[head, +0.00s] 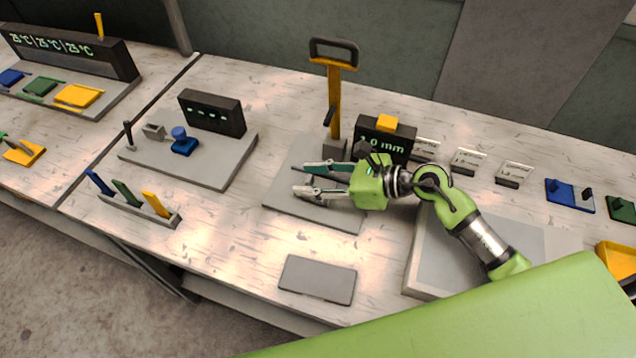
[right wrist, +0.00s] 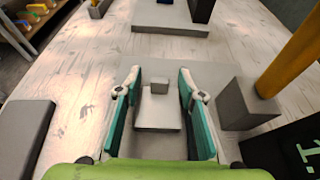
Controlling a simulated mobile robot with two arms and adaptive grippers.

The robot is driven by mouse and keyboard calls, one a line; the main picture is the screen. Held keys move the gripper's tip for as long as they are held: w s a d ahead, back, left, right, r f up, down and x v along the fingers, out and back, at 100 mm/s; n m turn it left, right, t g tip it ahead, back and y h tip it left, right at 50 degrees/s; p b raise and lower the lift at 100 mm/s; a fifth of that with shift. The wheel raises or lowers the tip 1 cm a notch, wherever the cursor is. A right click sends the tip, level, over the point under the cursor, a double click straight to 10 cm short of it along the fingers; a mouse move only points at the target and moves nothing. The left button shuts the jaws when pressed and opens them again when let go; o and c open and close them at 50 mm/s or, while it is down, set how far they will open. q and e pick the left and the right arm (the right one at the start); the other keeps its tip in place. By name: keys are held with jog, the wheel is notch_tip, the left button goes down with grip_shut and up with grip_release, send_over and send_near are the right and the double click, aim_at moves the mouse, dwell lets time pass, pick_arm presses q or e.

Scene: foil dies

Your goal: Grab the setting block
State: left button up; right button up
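A small light-grey stepped block (right wrist: 157,118), with a cube-like knob at its far end, lies between the fingers in the right wrist view; it looks like the setting block. My right gripper (right wrist: 159,78) is open, with one finger on each side of it and a visible gap at both sides. In the head view my right gripper (head: 302,180) is low over the grey base plate (head: 285,205) of the lever press, pointing left. The block cannot be made out clearly there. My left gripper is not in view.
The press's yellow lever (head: 334,95) and a black "1.0 mm" display (head: 385,142) stand behind the gripper. A dark grey slab (head: 317,280) lies in front. A grey station (head: 225,165) stands left. Small labelled grey blocks (head: 467,161) line the back right.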

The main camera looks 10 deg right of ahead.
jog(key=shift+w+a+f, duration=0.25)
jog(key=shift+w+a, duration=0.05)
jog(key=shift+a, duration=0.2)
grip_shut()
jog(key=shift+r, duration=0.1)
